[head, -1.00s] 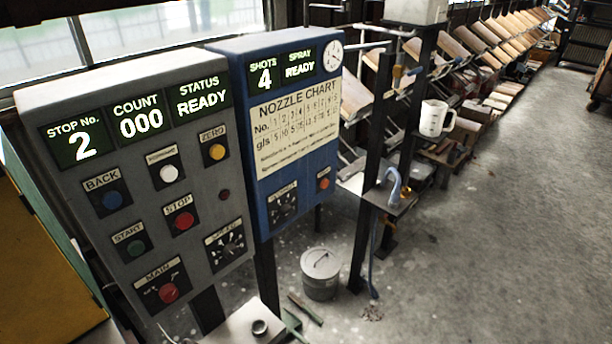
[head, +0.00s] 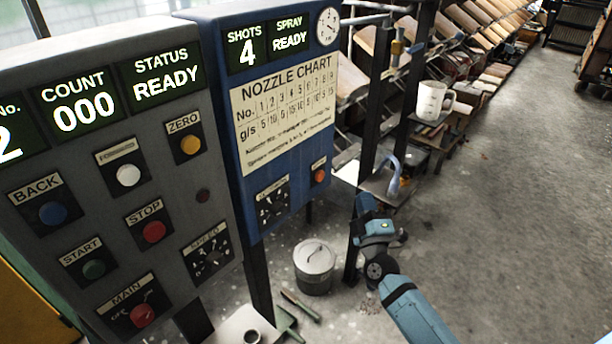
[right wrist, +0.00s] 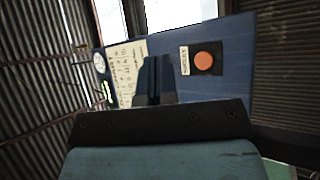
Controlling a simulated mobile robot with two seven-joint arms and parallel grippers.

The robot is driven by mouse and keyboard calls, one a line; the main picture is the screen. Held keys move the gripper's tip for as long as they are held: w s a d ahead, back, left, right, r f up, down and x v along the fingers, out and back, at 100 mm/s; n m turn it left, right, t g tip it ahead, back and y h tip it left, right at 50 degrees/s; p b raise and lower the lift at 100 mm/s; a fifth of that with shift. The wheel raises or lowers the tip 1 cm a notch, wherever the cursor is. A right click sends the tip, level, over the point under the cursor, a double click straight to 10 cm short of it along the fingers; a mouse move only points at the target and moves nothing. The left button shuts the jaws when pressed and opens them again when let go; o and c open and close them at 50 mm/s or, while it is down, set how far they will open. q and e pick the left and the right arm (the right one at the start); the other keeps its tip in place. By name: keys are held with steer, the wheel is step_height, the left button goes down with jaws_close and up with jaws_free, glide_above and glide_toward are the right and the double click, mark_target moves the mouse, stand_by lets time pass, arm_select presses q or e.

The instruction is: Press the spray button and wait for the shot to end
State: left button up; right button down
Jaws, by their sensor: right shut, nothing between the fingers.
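The blue spray panel (head: 222,110) shows SHOTS 4 and SPRAY READY on its displays. An orange-red button (head: 320,175), its label too small to read, sits at the panel's lower right and also shows in the right wrist view (right wrist: 208,59). My right gripper (head: 366,203) is to the right of and below this button in the head view, apart from it. In the right wrist view its fingers (right wrist: 157,72) are shut and empty, pointing at the panel left of the button. My left gripper is not in view.
A grey control panel (head: 112,185) with several buttons and STATUS READY stands left of the spray panel. A white jug (head: 431,101) stands on a shelf behind my right arm. A lidded metal can (head: 314,268) is on the floor. Open floor lies to the right.

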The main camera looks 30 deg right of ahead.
mark_target(321, 177)
steer(key=shift+r, duration=0.1)
steer(key=w+a+b, duration=0.1)
steer(key=w+a, duration=0.2)
steer(key=w, duration=0.5)
steer(key=shift+a+b, duration=0.2)
steer(key=shift+b, duration=0.2)
stand_by(1.2)
stand_by(0.8)
